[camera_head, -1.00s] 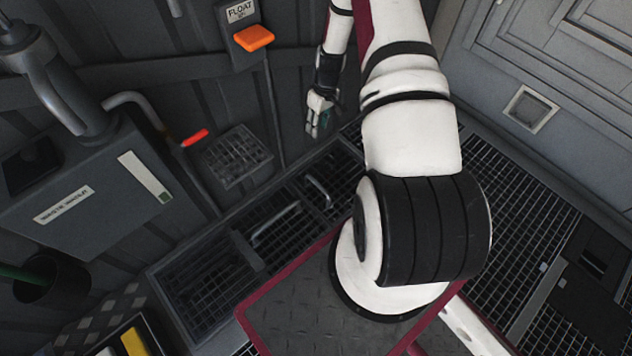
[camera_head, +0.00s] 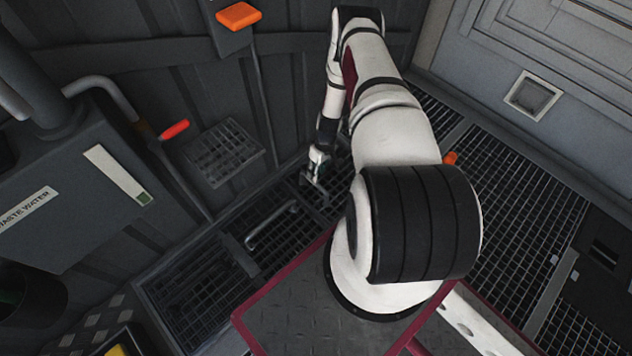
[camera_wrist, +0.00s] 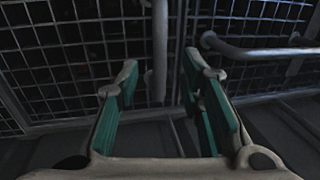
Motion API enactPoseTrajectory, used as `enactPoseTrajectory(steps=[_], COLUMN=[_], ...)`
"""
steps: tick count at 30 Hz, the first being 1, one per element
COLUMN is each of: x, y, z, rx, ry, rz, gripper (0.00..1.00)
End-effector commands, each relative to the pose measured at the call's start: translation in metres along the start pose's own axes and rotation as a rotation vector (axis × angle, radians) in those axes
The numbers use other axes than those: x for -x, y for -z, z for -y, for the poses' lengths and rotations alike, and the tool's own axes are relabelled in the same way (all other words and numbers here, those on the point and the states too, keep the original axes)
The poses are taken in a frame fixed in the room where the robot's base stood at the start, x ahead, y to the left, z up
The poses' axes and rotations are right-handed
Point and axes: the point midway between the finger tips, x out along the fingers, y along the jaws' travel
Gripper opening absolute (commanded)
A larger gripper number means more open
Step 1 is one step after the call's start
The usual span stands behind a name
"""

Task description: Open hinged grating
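My gripper (camera_head: 316,172) hangs low over the floor gratings near the wall in the head view. In the wrist view my gripper (camera_wrist: 160,72) is open, with green pads on both fingers. A grey bar handle (camera_wrist: 158,40) runs upright in the picture between the fingertips, with a gap on each side. It appears in the head view as a handle (camera_head: 318,188) just below the gripper. A second bar handle (camera_head: 272,224) is on the neighbouring grating (camera_head: 255,240); it also shows in the wrist view (camera_wrist: 255,52). The gratings lie flat. Which one is hinged I cannot tell.
A waste water box (camera_head: 60,200) with a red-handled pipe stands at the left. A small wall grid (camera_head: 222,153) and an orange float lever (camera_head: 238,16) are on the wall. More grating floor (camera_head: 510,215) lies right of my arm.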

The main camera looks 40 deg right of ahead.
Motion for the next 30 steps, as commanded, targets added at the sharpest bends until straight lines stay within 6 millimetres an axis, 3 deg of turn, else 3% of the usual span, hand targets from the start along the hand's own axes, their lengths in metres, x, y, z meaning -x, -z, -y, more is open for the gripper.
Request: enactPoseTrajectory(steps=[3, 9, 20, 21, 25, 30], x=[-0.024, -0.043, -0.047, -0.047, -0.047, -0.047], y=[0.0, 0.0, 0.0, 0.0, 0.0, 0.0], z=[0.0, 0.0, 0.0, 0.0, 0.0, 0.0], rx=[0.001, 0.001, 0.0, 0.0, 0.0, 0.0], ry=[0.0, 0.0, -0.001, -0.001, 0.0, 0.0], rz=[0.001, 0.0, 0.0, 0.0, 0.0, 0.0], gripper=[0.35, 0.35, 0.35, 0.32, 0.03, 0.0])
